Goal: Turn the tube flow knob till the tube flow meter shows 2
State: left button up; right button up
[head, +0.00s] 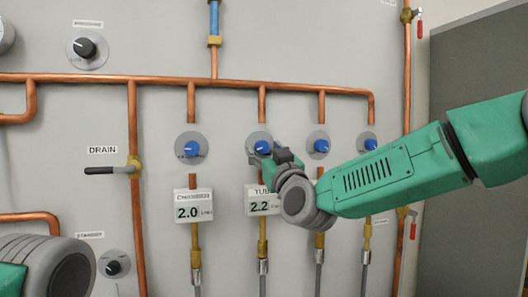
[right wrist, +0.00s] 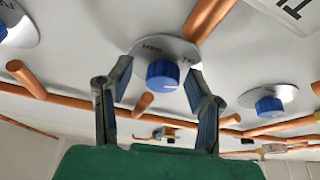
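The tube flow knob is a blue knob (head: 263,147) on a grey round plate, above the tube flow meter (head: 263,201), which reads 2.2. The meter's label is partly hidden by my right gripper (head: 275,157), which reaches the knob from the lower right. In the right wrist view the knob (right wrist: 162,74) lies between the two fingertips of my right gripper (right wrist: 160,78). The fingers are apart. A gap shows at the left finger; the right fingertip is close to the knob, and I cannot tell if it touches. My left gripper is out of view.
The chamber knob (head: 191,148) and its meter (head: 193,206), reading 2.0, are on the left. Two more blue knobs (head: 318,145) (head: 367,143) are on the right. Copper pipes (head: 160,79) run along the panel. A drain valve handle (head: 103,170) sticks out at left.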

grip_shut()
jog(key=c, duration=0.8)
grip_release()
jog(key=shift+s+a+m+b, duration=0.1)
jog(key=shift+a+m+b, duration=0.1)
jog(key=shift+m+b, duration=0.1)
jog(key=shift+m+t+h+b, duration=0.3)
jog(key=shift+m+h+b, duration=0.2)
jog(key=shift+m, duration=0.3)
grip_shut()
grip_release()
jog(key=shift+m+h+b, duration=0.35)
jog(key=shift+m+h, duration=0.25)
jog(key=shift+m, duration=0.4)
jog(key=shift+r+m+t+h, duration=0.25)
jog(key=shift+m+h, duration=0.55)
jog(key=shift+m, duration=0.4)
jog(key=o, duration=1)
jog(key=shift+o, duration=0.6)
jog(key=shift+a+f, duration=0.1)
jog(key=shift+f, duration=0.1)
